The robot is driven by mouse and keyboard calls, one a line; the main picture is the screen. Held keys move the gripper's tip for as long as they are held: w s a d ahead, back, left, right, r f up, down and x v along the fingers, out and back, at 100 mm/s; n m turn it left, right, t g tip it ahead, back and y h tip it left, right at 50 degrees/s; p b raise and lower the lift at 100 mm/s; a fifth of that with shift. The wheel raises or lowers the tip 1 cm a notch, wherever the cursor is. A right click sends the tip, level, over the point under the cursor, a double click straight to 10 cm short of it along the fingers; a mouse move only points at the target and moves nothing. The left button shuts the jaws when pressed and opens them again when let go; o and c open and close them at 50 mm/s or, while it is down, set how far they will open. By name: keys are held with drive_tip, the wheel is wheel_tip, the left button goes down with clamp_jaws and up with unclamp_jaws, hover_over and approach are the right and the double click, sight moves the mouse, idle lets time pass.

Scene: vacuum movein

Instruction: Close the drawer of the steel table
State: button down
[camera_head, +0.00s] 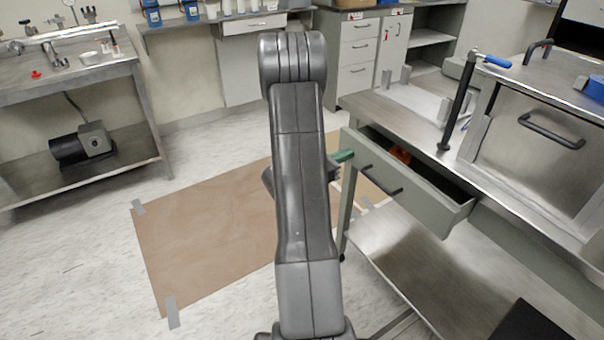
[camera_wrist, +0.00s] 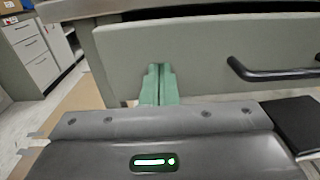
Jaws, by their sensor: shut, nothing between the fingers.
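The steel table (camera_head: 395,257) stands at the right in the head view. Its grey drawer (camera_head: 420,201) is pulled out, with a dark bar handle (camera_head: 381,180) on its front and something orange inside. In the wrist view the drawer front (camera_wrist: 200,50) fills the upper part, and the handle (camera_wrist: 270,72) is at the right. My gripper's green fingers (camera_wrist: 159,84) are shut and empty, in front of the drawer front's left part, left of the handle. Whether they touch it I cannot tell. In the head view the green fingertips (camera_head: 342,156) show at the drawer's left end; my arm hides the rest.
A steel box with a handle (camera_head: 535,150) and a black post with a blue lever (camera_head: 460,105) stand on the tabletop. Brown sheeting (camera_head: 205,235) is taped to the floor. Grey cabinets (camera_head: 358,55) are behind. A sink bench (camera_head: 70,75) is at the left; floor between is clear.

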drive_tip(key=b+x, duration=0.1)
drive_tip(key=x, duration=0.7)
drive_tip(key=shift+w+d+r, duration=0.1)
drive_tip(key=shift+r, duration=0.15)
